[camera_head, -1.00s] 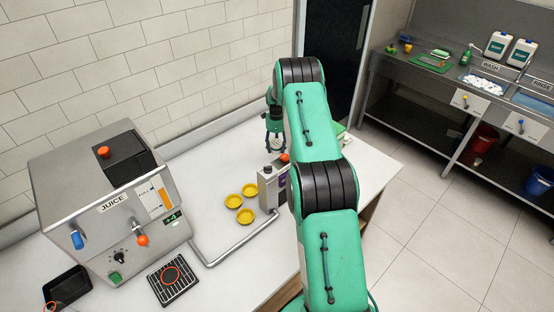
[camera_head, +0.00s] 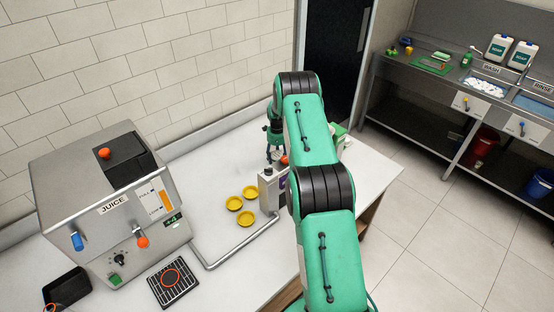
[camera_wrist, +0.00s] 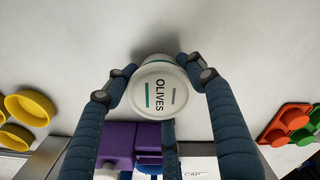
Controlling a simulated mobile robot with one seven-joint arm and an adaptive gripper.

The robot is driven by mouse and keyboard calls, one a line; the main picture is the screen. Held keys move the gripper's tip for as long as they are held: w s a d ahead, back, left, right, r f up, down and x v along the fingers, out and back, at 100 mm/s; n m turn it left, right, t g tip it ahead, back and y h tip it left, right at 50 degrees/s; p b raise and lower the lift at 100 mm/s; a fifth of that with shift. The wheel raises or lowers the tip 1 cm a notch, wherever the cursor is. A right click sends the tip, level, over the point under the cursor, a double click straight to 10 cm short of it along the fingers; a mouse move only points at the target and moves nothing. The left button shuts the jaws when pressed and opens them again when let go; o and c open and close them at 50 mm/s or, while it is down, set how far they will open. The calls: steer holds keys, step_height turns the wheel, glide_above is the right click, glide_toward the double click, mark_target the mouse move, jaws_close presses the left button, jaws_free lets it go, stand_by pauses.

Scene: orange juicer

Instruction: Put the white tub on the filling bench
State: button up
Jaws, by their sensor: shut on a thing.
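A white tub (camera_wrist: 155,104) labelled OLIVES shows in the wrist view, seen from above, on or just over a pale surface. My gripper (camera_wrist: 158,82) has its fingers closed around the tub's sides. In the head view my gripper (camera_head: 274,150) points down over the white bench (camera_head: 205,170), behind a grey metal box (camera_head: 268,190). The tub cannot be made out there. No visible label says which surface is the filling bench.
The juice machine (camera_head: 115,205) stands at the left. Several yellow cups (camera_head: 234,203) lie by a metal rail. The wrist view shows a purple block (camera_wrist: 125,140) close below the tub and a tray with orange and green pieces (camera_wrist: 290,122) at right. A sink counter (camera_head: 455,90) is beyond.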

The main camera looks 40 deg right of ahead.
mark_target(277, 154)
steer(key=shift+f, duration=0.35)
steer(key=o, duration=1.3)
steer(key=shift+r, duration=0.15)
step_height(277, 154, up, 12)
steer(key=shift+r, duration=0.1)
stand_by(0.3)
